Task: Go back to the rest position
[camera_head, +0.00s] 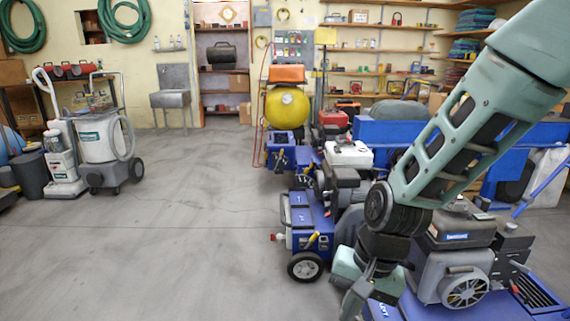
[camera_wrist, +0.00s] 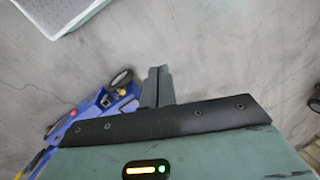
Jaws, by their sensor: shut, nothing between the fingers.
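My gripper (camera_head: 354,302) hangs at the lower middle of the head view, below my green arm. It is beside the nearest blue machines, and its tips are partly cut off by the picture's lower edge. In the wrist view the two dark fingers (camera_wrist: 157,84) are together, with nothing between them, over grey floor. A blue aerator (camera_head: 306,225) with a black wheel stands just behind the gripper in the head view. A blue wheeled machine (camera_wrist: 92,112) also shows at the left of the wrist view.
A nearer aerator with a grey engine (camera_head: 455,275) stands right of my gripper. Further back are a white-topped engine (camera_head: 348,154) and a yellow tank (camera_head: 287,107). Floor cleaners (camera_head: 102,140) stand at the left. The floor (camera_head: 170,240) is clear at left and middle.

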